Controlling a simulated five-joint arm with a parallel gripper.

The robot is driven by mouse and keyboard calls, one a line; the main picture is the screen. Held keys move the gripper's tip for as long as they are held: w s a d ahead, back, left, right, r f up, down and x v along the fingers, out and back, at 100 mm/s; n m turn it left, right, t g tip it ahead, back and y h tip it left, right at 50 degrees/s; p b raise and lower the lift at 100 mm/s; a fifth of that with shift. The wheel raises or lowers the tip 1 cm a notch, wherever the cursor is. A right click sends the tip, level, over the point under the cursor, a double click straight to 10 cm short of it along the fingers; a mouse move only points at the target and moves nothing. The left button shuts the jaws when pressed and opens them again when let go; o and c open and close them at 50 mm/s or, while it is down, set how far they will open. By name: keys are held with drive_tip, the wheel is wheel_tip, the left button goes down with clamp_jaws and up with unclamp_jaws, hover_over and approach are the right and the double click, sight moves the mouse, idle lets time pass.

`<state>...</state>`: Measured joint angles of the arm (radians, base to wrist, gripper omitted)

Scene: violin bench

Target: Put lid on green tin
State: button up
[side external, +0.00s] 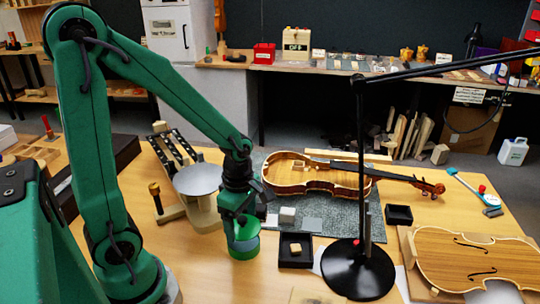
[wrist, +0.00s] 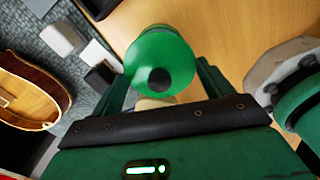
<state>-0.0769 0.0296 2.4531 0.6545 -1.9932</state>
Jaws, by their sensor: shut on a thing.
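My gripper (side external: 240,207) points down over the green tin (side external: 243,250), which stands on the wooden bench. The jaws are shut on the green lid (wrist: 160,50), a round disc with a dark knob (wrist: 160,79) in the wrist view. The two fingers lie on either side of the disc. In the side view the lid (side external: 245,229) is right at the tin's top. The gripper partly hides this spot, and I cannot tell whether the lid is fully seated. The tin is mostly hidden beneath the lid in the wrist view.
A black tray (side external: 295,262) with a small tan block is close right of the tin. A black lamp (side external: 358,268) stands farther right. A violin (side external: 320,176) lies behind on a grey mat (side external: 345,222). A round-topped stand (side external: 198,180) is to the left.

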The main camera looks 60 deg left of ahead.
sight(242, 228)
drive_tip(key=shift+f, duration=1.6)
drive_tip(key=shift+f, duration=0.2)
idle(1.1)
drive_tip(key=o, duration=0.9)
drive_tip(key=shift+o, duration=0.2)
drive_tip(key=shift+r, duration=0.2)
drive_tip(key=shift+r, duration=3.3)
drive_tip(key=shift+c, duration=0.4)
